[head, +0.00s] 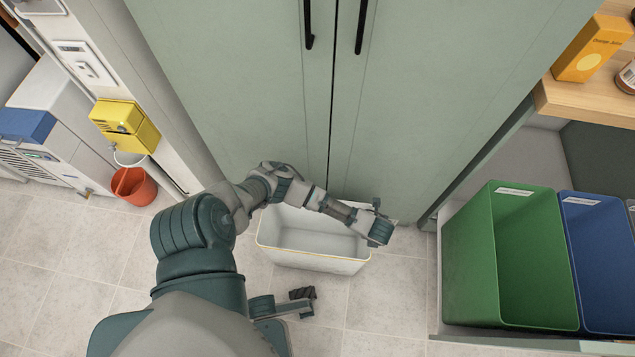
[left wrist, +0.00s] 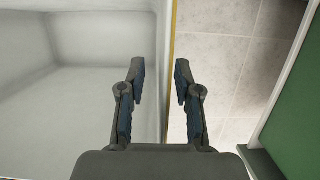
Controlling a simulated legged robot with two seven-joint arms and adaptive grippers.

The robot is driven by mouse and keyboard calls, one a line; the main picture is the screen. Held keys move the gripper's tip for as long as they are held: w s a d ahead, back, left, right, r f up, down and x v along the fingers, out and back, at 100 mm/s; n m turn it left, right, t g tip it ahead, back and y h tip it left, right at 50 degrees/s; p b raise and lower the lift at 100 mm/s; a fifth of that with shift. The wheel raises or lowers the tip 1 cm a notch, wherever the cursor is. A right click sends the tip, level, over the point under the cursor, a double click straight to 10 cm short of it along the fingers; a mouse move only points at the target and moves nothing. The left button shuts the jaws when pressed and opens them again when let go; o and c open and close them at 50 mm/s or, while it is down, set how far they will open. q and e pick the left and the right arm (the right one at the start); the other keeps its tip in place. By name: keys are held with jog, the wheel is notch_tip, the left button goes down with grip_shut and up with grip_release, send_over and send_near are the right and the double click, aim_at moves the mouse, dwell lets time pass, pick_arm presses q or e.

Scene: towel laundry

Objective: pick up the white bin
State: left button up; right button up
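The white bin (head: 312,260) is an open, empty box with a thin yellow rim. It stands on the floor in front of the green cabinet. My left arm reaches across it, and my left gripper (head: 378,224) is at its right end, hiding part of that wall. In the left wrist view my left gripper (left wrist: 160,80) is open, with the bin's right rim (left wrist: 172,40) running between its two fingers. No grip on the wall shows. What seems to be my right gripper (head: 303,302) is low, in front of the bin, partly hidden; its opening is unclear.
The green cabinet doors (head: 420,90) stand close behind the bin. A green bin (head: 470,265) and a blue bin (head: 600,260) sit to the right. An orange-red bucket (head: 133,187) hangs or stands at the left by a yellow box (head: 125,125). Floor before the bin is mostly clear.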

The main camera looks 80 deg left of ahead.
pick_arm(q)
jog(key=shift+d, duration=0.3)
jog(key=shift+f, duration=0.15)
jog(key=shift+a+f, duration=0.1)
jog(key=shift+a, duration=0.1)
jog(key=shift+d, duration=0.1)
grip_shut()
